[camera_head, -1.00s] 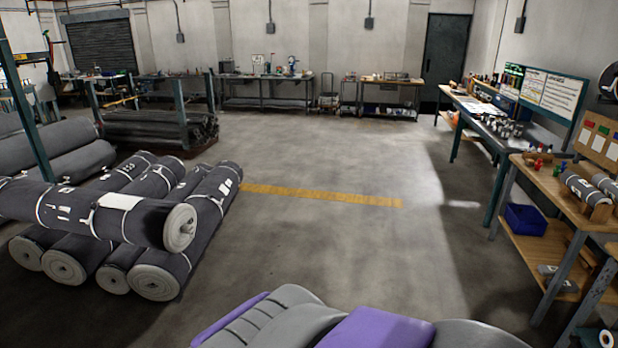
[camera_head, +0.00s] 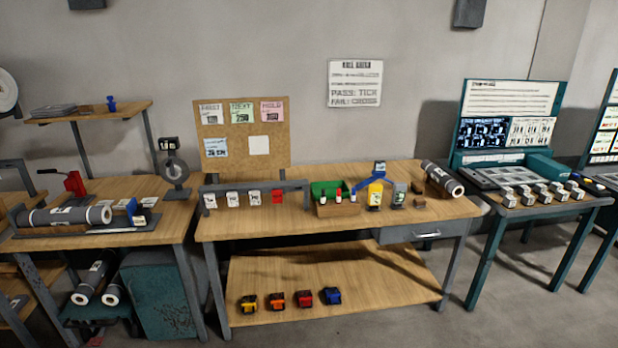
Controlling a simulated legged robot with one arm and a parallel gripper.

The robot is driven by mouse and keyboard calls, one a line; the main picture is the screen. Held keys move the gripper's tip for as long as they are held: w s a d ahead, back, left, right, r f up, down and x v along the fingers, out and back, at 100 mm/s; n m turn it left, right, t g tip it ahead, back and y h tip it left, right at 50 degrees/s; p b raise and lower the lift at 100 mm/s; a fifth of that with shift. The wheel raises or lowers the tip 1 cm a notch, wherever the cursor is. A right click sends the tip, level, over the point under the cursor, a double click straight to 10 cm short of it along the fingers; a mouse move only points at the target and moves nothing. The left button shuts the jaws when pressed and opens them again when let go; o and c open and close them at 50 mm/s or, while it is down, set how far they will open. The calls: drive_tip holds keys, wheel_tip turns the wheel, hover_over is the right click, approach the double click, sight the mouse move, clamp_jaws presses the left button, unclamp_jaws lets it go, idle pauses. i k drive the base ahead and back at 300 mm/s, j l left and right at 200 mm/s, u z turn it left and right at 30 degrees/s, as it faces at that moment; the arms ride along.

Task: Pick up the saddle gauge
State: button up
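A blue arched tool (camera_head: 364,184), which looks like the saddle gauge, stands on the middle wooden workbench (camera_head: 290,228), right of centre. Its legs spread like an upturned V below a small dark box at its top. A yellow block (camera_head: 375,195) and a grey block (camera_head: 398,196) stand close in front of it and partly hide it, so I cannot tell whether they touch it. My gripper is not in view.
A grey rail with hanging tags (camera_head: 255,188) runs along the bench's left half. Bare grey floor shows at lower right.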

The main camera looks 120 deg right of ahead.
sight(379, 171)
drive_tip(key=z, duration=4.8)
drive_tip(key=i+l, duration=0.25)
drive_tip(key=i, duration=0.3)
drive_tip(key=i+l, duration=0.25)
drive_tip(key=i, duration=0.3)
drive_tip(key=i+l, duration=0.2)
drive_tip(key=i, duration=0.35)
drive_tip(key=i+l+z, duration=0.1)
drive_tip(key=i+l, duration=0.15)
drive_tip(key=i, duration=0.25)
drive_tip(key=i+l, duration=0.2)
drive_tip(key=i, duration=0.35)
drive_tip(key=i+l, duration=0.2)
drive_tip(key=i, duration=0.35)
